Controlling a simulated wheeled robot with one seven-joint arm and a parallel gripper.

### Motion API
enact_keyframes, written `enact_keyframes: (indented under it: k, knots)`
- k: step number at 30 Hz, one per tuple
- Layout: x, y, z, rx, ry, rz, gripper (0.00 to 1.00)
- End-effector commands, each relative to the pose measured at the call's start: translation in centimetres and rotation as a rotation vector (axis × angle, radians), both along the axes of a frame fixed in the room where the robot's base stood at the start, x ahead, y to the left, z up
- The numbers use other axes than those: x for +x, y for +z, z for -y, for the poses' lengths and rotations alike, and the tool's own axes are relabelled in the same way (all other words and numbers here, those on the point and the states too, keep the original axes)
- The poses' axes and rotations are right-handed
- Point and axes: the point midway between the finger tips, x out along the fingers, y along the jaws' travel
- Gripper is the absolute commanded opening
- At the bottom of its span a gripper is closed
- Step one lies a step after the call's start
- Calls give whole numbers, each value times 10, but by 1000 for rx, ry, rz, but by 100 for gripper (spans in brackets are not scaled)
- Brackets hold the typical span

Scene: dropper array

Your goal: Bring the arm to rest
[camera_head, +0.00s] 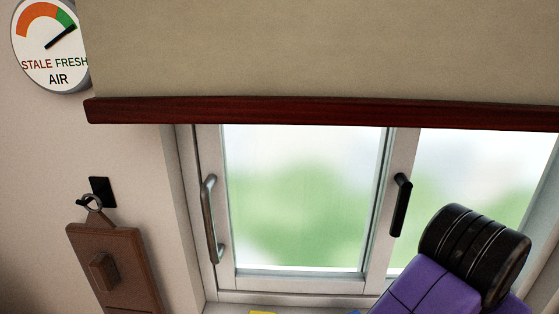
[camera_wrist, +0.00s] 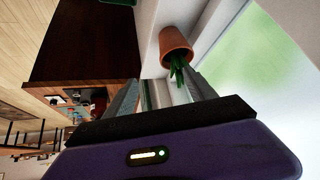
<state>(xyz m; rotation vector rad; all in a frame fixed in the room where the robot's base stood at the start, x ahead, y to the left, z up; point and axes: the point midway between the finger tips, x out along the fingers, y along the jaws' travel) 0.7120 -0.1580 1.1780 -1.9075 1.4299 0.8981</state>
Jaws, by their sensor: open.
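My gripper (camera_wrist: 165,78) shows in the wrist view with its two grey fingers spread apart and nothing between them. In the head view my purple and black arm rises at the lower right, in front of the window (camera_head: 305,195); the gripper itself is out of that view. In the wrist view a terracotta pot (camera_wrist: 175,40) with green leaves lies beyond the fingers, near the right finger. It appears apart from the fingers, but the gap is hard to judge.
A beige blind with a dark red bar (camera_head: 300,112) hangs over the window top. The window has a grey handle (camera_head: 210,220) and a black handle (camera_head: 401,205). A wooden board (camera_head: 115,265) hangs at left. The air gauge (camera_head: 50,45) needle points towards FRESH. A dark brown surface (camera_wrist: 90,45) lies left of the pot.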

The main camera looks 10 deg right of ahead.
Motion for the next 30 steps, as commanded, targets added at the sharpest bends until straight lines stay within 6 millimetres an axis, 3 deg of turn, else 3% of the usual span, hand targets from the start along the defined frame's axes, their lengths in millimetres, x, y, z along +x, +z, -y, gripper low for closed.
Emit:
enact_keyframes:
  k: [1, 3, 6, 13, 18, 22, 30]
  knots:
    - [2, 7, 22, -98, 13, 13, 64]
    - [7, 20, 45, -225, 42, 36, 64]
    - [15, 39, 69, -398, 97, 61, 64]
    - [34, 73, 94, -750, 268, 94, 64]
    - [47, 78, 87, -955, 436, 104, 64]
    - [53, 68, 72, -1073, 581, 107, 64]
    - [45, 10, 26, -1190, 907, 133, 64]
